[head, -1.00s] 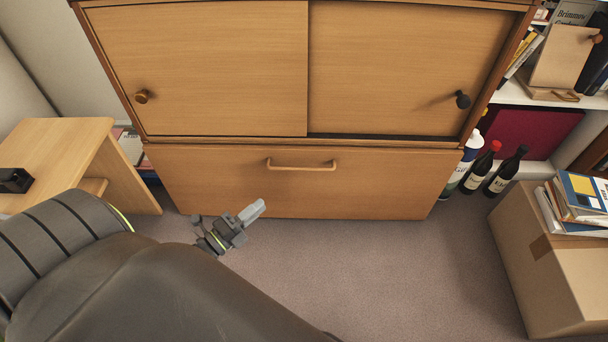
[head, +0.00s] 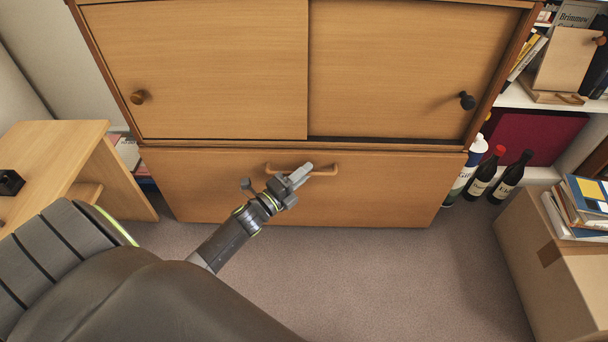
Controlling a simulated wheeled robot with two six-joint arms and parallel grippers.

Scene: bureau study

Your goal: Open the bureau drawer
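The bureau drawer (head: 380,195) is the wide wooden front at the bottom of the bureau, and it looks closed. Its bar handle (head: 326,170) is at the top middle of the drawer front. My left gripper (head: 300,176) is in front of the handle and overlaps its middle in the picture, hiding part of it. I cannot tell whether its fingers touch the handle, or whether they are open or shut. My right gripper is not in view.
Two sliding doors with round knobs (head: 467,101) are above the drawer. A small wooden table (head: 60,140) stands at the left. Bottles (head: 511,177) stand right of the drawer. A cardboard box (head: 560,270) with books is at the right. The carpet (head: 400,280) in front is clear.

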